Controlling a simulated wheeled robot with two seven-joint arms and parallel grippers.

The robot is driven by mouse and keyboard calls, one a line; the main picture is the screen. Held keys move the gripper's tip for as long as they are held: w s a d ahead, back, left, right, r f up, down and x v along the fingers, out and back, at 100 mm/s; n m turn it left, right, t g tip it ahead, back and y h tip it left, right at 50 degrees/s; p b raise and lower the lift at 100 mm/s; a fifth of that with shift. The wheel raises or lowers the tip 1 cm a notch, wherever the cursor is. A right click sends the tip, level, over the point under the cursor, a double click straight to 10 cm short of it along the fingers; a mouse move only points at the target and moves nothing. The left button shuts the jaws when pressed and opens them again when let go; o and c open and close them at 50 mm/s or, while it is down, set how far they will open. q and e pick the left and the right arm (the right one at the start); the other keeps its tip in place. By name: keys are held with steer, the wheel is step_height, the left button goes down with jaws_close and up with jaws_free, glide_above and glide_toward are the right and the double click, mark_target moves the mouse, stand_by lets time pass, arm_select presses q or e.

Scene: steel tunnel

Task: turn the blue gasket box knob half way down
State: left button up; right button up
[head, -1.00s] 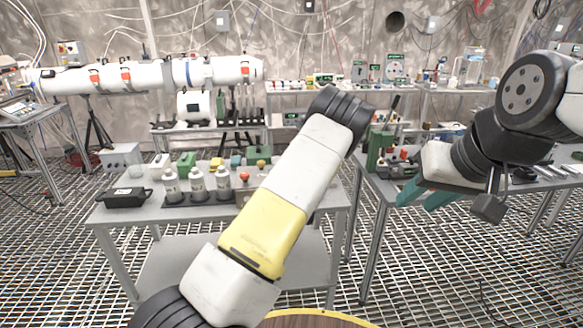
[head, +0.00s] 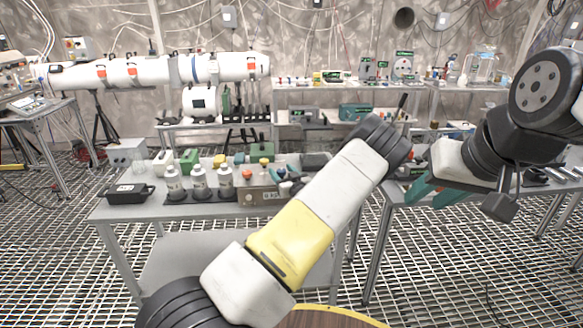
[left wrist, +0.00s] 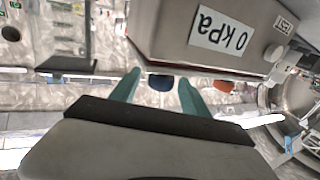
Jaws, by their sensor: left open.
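The grey gasket box (head: 257,196) stands at the front right of the near table, its orange-red knob (head: 247,174) on the left. In the left wrist view the box (left wrist: 165,38) has an upside-down "0 kPa" label. The blue knob (left wrist: 161,82) shows between the fingertips of my open left gripper (left wrist: 159,88); I cannot tell whether they touch it. The orange-red knob (left wrist: 222,86) is just right of the fingers there. In the head view my left gripper (head: 288,182) is small beside the box, partly behind my arm. My right gripper (head: 433,193) is open and empty at the right.
The near table (head: 175,210) holds white bottles (head: 198,182) left of the box and a black case (head: 125,194). Small coloured boxes stand behind. A second table with tools is at the right, under my right gripper. Grating floor lies around.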

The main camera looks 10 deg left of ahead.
arm_select(q)
steer(key=shift+w+a, duration=0.1)
steer(key=shift+w, duration=0.1)
jaws_close()
steer(key=shift+h, duration=0.3)
steer(key=m+t+h, duration=0.1)
steer(key=m+h, duration=0.1)
steer(key=h, duration=0.1)
steer(key=m+t+h, duration=0.1)
steer(key=shift+s+a+m+t, duration=0.15)
steer(key=shift+a+m+t, duration=0.1)
steer(key=shift+m+t, duration=0.05)
steer(key=m+h, duration=0.2)
steer(key=h, duration=0.1)
steer(key=m+h, duration=0.2)
steer(key=h, duration=0.2)
steer(key=shift+a+t+h, duration=0.1)
steer(key=shift+t+h, duration=0.2)
steer(key=shift+t, duration=0.1)
steer(key=m+g+h, duration=0.1)
steer(key=m+h, duration=0.2)
steer(key=m+g+h, duration=0.1)
steer(key=m+h, duration=0.1)
steer(key=h, duration=0.2)
steer(key=shift+r+m+g+h, duration=0.15)
steer(key=shift+m+g+h, duration=0.15)
steer(key=shift+m, duration=0.1)
steer(key=shift+d+h, duration=0.2)
steer(key=shift+h, duration=0.1)
